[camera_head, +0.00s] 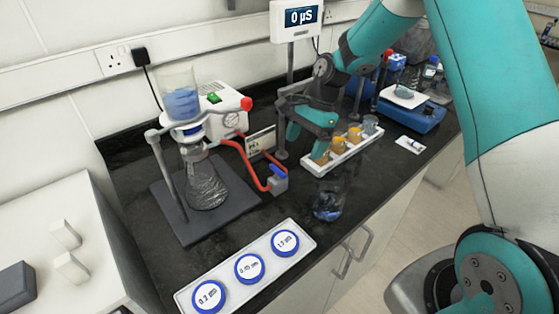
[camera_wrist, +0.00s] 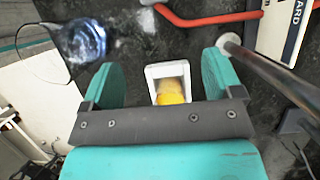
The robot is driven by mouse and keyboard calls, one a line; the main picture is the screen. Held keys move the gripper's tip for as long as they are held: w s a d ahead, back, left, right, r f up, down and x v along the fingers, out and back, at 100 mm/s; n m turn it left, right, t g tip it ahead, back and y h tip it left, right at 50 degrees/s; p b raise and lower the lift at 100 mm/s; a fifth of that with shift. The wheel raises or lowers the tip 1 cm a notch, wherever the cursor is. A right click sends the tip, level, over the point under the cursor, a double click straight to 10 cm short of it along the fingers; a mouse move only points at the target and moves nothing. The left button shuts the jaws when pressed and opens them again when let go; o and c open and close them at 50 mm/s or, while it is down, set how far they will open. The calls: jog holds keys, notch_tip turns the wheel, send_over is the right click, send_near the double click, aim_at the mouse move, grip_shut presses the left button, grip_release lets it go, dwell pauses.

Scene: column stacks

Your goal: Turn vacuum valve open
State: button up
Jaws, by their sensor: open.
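The vacuum valve is a small grey block (camera_head: 278,183) with a blue handle (camera_head: 277,171), on the dark bench in the head view. A red tube (camera_head: 248,165) joins it, and part of red tubing shows at the top of the wrist view (camera_wrist: 205,17). I cannot tell the handle's setting. My gripper (camera_head: 306,138) has teal fingers, is open and stands behind and right of the valve, apart from it. In the wrist view my gripper (camera_wrist: 160,75) has the end of a white rack (camera_wrist: 152,72) with a yellow item showing between its fingers.
The white rack (camera_head: 318,168) holds several bottles beside my gripper. A glass beaker (camera_head: 328,200) stands before it. A filter flask (camera_head: 205,185) on a stand, a white pump (camera_head: 225,112) and a metal post (camera_head: 289,65) are nearby. A filter tray (camera_head: 300,232) lies in front.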

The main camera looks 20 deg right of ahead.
aim_at(277, 170)
jog(key=a, duration=0.2)
jog(key=s+a+p, duration=0.1)
jog(key=a, duration=0.2)
jog(key=s+a+p, duration=0.1)
jog(key=a, duration=0.1)
jog(key=shift+s+a+r, duration=0.15)
jog(key=shift+s, duration=0.05)
jog(key=shift+p+x, duration=0.55)
jog(key=shift+x, duration=0.55)
jog(key=shift+f, duration=0.55)
jog(key=shift+c, duration=0.4)
jog(key=c, duration=0.8)
jog(key=shift+c, duration=0.2)
